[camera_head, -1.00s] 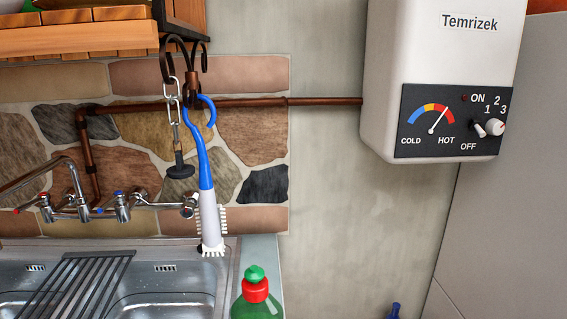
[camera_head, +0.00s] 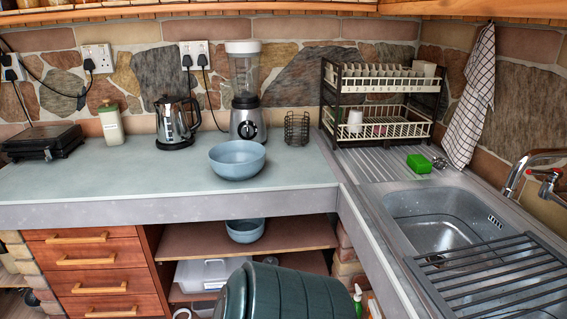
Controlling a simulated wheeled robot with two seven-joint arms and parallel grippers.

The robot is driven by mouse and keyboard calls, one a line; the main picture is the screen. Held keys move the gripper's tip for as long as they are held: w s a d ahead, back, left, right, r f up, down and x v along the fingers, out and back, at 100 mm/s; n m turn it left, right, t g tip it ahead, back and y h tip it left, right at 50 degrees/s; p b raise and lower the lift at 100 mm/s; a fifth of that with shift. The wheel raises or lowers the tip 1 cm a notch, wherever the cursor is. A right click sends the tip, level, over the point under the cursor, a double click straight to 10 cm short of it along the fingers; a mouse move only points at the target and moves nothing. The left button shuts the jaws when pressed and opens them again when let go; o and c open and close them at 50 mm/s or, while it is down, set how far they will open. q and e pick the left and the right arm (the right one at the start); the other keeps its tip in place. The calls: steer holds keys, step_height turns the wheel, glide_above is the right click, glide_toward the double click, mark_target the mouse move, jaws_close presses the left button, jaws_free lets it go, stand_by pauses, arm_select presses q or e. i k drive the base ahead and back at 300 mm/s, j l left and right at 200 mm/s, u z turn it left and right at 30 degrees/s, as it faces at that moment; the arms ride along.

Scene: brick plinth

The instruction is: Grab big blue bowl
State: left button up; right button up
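A big blue bowl (camera_head: 237,161) stands upright on the grey countertop, near its front edge and in front of the blender. A second, smaller-looking blue bowl (camera_head: 245,230) sits on the open wooden shelf below the counter, partly hidden under the counter edge. Neither of my grippers shows in the head view.
A blender (camera_head: 246,95), a kettle (camera_head: 176,122), a black wire holder (camera_head: 297,128) and a two-tier dish rack (camera_head: 375,105) stand behind. A dark ribbed bin (camera_head: 285,293) stands on the floor before the shelves. The counter (camera_head: 110,180) left of the bowl is clear. A sink (camera_head: 440,215) is at right.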

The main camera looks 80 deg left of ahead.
mark_target(235, 161)
steer(key=u, duration=3.05)
steer(key=i+j, duration=0.25)
steer(key=j, duration=0.2)
steer(key=i+j, duration=0.25)
steer(key=j, duration=0.2)
steer(key=i+j, duration=0.3)
steer(key=j+z, duration=0.1)
steer(key=z, duration=1.55)
